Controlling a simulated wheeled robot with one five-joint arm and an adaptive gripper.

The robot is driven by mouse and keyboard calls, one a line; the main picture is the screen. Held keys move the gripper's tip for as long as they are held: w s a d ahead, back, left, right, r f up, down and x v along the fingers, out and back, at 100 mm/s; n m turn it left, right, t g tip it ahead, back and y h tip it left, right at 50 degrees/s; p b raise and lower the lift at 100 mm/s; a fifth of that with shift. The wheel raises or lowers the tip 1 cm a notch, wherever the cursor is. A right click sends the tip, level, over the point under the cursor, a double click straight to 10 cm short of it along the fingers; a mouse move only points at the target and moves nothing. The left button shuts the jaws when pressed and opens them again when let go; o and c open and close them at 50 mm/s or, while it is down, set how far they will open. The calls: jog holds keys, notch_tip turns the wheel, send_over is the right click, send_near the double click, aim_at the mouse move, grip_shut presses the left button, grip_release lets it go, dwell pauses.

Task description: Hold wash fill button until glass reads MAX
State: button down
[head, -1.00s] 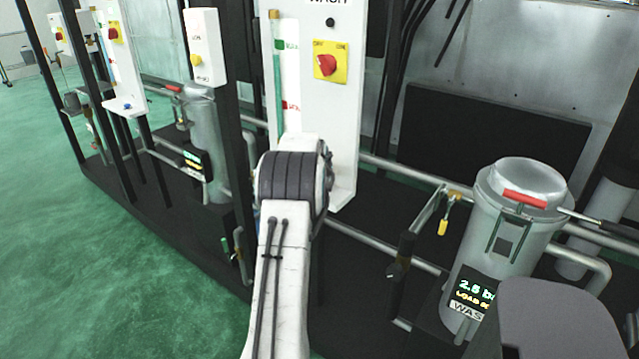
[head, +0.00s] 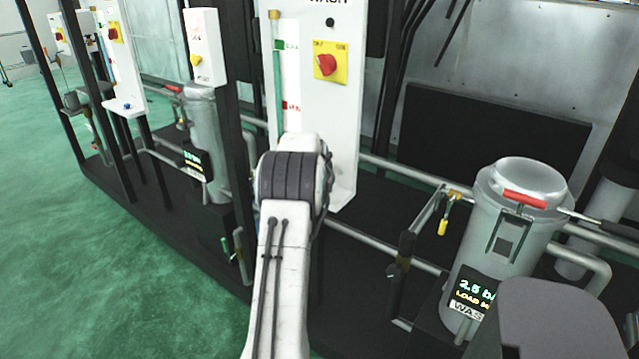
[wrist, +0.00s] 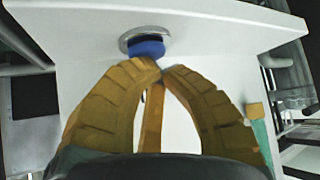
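The blue wash fill button (wrist: 147,47) sits in a metal ring on a white ledge in the wrist view. My gripper (wrist: 164,70) has yellow ribbed fingers with their tips together just below the button. The tips overlap the button's lower edge in the picture, and whether they press it I cannot tell. In the head view the upright glass (head: 278,85) on the white WASH panel (head: 335,115) shows a teal column beside a green MAX label (head: 288,45) and a red lower label (head: 291,106). The exact level is too small to read. My arm hides the button there.
A red knob on a yellow plate (head: 328,63) is on the panel. A metal vessel (head: 510,220) with a red handle and a lit display (head: 474,292) stands at right, among pipes. Similar panels stand at left. The green floor (head: 110,260) is clear at lower left.

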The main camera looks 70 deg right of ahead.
dwell(0.4)
jog(key=shift+r+p, duration=0.7)
jog(key=shift+r, duration=0.3)
jog(key=shift+r+p, duration=1.75)
jog(key=shift+r, duration=0.8)
jog(key=shift+f, duration=0.15)
